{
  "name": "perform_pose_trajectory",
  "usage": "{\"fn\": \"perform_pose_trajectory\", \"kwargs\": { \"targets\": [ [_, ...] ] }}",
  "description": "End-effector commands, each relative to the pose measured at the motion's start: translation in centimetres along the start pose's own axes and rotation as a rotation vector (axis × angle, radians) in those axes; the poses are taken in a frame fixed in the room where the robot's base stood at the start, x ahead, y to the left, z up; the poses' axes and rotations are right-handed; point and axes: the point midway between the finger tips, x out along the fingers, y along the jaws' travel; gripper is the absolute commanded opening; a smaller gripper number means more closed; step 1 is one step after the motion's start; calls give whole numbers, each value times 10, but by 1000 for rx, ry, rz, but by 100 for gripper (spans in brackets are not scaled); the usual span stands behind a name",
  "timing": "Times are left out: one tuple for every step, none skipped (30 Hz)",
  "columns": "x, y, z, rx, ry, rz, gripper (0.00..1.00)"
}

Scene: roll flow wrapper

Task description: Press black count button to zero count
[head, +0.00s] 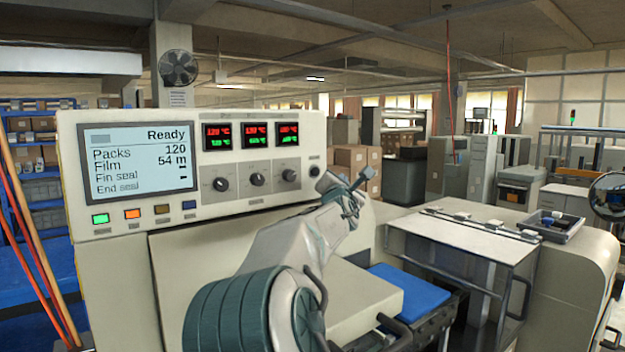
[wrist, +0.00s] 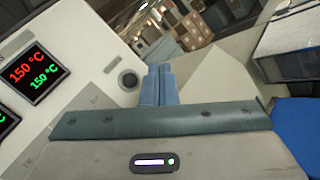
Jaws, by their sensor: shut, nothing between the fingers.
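The black count button (head: 314,171) is a small round button at the right end of the cream control panel. It also shows in the wrist view (wrist: 129,81), in a grey ring just left of the fingertips. My gripper (head: 323,178) is shut and empty, its tips beside the button, to the lower right of it in the head view. The blue-grey fingers (wrist: 158,72) lie together in the wrist view. They look apart from the button, but the gap in depth is unclear. The display (head: 138,162) reads Ready, Packs 120, Film 54 m.
Three temperature readouts (head: 255,135) sit above three black knobs (head: 257,180), left of the button. Several coloured buttons (head: 132,214) lie under the display.

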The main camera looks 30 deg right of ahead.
Motion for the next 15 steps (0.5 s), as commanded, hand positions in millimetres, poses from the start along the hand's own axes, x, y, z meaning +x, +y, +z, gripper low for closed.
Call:
{"fn": "perform_pose_trajectory", "kwargs": {
  "targets": [
    [0,-1,2,0,-2,-2,0],
    [1,-2,2,0,-3,-3,0],
    [1,-3,3,-1,-3,-5,0],
    [1,-3,3,-1,-4,-5,0],
    [1,-3,4,-1,-4,-6,0],
    [1,-4,4,-1,-4,-6,0],
    [1,-3,4,-1,-4,-6,0],
    [2,-3,3,-1,-4,-6,0],
    [3,-1,3,-1,-4,-6,0],
    [4,0,2,-2,-3,-6,0],
    [5,2,2,-2,-3,-5,0],
    [8,4,1,-3,-3,-5,0],
    [10,6,-1,-4,-2,-5,0],
    [12,9,-2,-4,-2,-5,0],
    [16,12,-4,-4,-2,-5,0]
  ]
}}
